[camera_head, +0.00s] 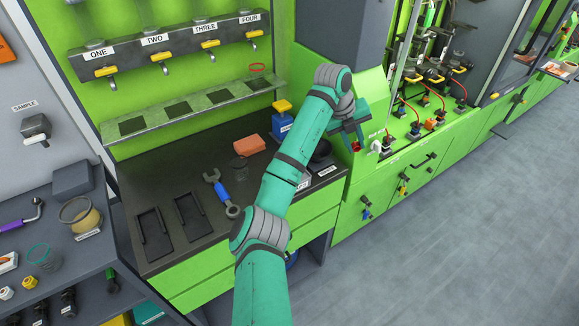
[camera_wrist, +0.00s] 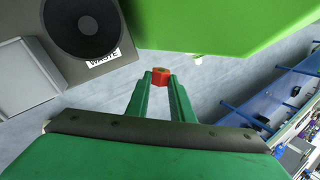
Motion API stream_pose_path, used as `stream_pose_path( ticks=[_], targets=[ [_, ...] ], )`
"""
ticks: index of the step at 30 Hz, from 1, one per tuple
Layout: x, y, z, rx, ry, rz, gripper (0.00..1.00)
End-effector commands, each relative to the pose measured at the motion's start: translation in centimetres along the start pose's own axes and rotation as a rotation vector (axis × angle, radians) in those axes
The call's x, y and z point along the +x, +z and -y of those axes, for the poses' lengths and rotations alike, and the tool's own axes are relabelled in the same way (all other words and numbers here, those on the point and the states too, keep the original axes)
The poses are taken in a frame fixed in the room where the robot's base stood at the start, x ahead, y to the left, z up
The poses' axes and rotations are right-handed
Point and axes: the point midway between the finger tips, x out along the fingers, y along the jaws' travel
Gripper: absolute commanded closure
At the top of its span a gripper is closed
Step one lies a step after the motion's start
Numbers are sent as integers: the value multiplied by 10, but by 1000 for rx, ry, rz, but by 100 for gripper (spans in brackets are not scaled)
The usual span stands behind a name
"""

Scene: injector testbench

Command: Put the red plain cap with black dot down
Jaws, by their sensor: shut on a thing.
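The red plain cap (camera_wrist: 160,76) is held between the tips of my gripper (camera_wrist: 160,88) in the wrist view. Its top face looks brownish, and I cannot make out a black dot. In the head view the cap (camera_head: 356,146) is a small red spot at the tips of my gripper (camera_head: 354,143). My gripper is shut on the cap, in the air near the right end of the dark worktop, in front of the green bench. In the wrist view, grey floor shows below the cap.
The dark worktop (camera_head: 165,235) holds a wrench (camera_head: 222,192), an orange block (camera_head: 249,145) and a blue bottle (camera_head: 282,124). A black round opening labelled WASTE (camera_wrist: 88,27) is left of my gripper in the wrist view. The green bench (camera_head: 395,180) with hoses stands to the right.

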Motion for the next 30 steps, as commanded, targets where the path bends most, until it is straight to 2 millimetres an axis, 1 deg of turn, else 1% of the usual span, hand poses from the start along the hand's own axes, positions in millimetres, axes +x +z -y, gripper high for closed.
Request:
stream_pose_path(
  ticks=[1, 3, 6, 9, 13, 17, 23, 26, 29, 30],
  targets=[
    [18, -4, 1, 10, -2, 36, 100],
    [36, -6, 4, 23, 0, 111, 100],
    [54, -8, 7, 42, 7, 236, 100],
    [64, -13, 10, 60, 23, 374, 100],
    [65, -20, 9, 78, 55, 556, 100],
    [58, -30, 6, 96, 99, 731, 100],
    [32, -52, -4, 118, 189, 986, 100],
    [13, -69, -11, 126, 246, 1106, 100],
    [-12, -90, -21, 132, 312, 1219, 100],
    [-24, -99, -27, 131, 341, 1262, 100]
  ],
)
